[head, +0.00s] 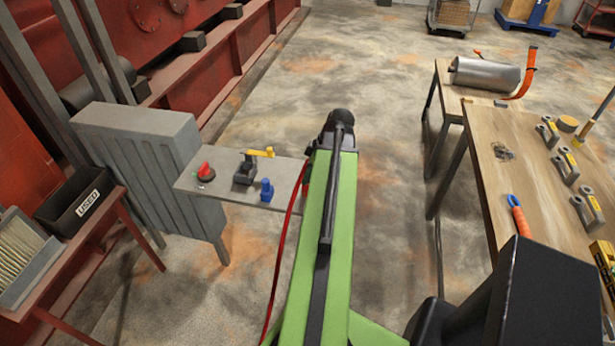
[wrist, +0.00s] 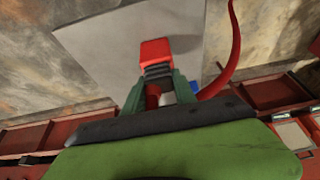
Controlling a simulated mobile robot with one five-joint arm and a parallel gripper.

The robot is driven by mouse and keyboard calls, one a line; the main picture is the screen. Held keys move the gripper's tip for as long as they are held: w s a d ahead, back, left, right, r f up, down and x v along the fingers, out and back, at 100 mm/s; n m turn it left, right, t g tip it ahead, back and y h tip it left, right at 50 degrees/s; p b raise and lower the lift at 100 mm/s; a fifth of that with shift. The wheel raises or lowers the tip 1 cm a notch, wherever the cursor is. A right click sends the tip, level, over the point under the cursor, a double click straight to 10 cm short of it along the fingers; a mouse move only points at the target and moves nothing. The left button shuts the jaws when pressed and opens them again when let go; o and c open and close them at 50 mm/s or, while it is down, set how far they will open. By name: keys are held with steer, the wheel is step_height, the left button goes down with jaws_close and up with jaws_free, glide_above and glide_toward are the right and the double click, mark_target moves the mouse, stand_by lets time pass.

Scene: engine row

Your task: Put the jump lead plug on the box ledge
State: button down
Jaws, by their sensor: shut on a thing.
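The jump lead plug (wrist: 155,52) is red with black ribs. In the wrist view it sits between the green fingers of my gripper (wrist: 158,82), which is shut on it. Its red cable (wrist: 233,45) curves off to the right; in the head view the cable (head: 278,262) hangs beside my green arm. The box ledge (head: 222,178) is a flat grey plate beside the ribbed grey box (head: 140,150). In the wrist view the plug appears over the ledge (wrist: 100,50); I cannot tell whether they touch. In the head view my arm hides most of the gripper and plug.
On the ledge are a red knob (head: 204,171), a black fitting with a yellow handle (head: 247,170) and a blue piece (head: 267,190). A black bin (head: 75,205) stands at left. A wooden bench (head: 480,190) with parts stands at right. The floor between is clear.

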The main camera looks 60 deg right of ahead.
steer(key=shift+w+a+f, duration=0.1)
steer(key=shift+w, duration=0.05)
steer(key=c, duration=1)
jaws_free()
steer(key=p+v, duration=1.1)
steer(key=v, duration=0.1)
steer(key=shift+r, duration=0.3)
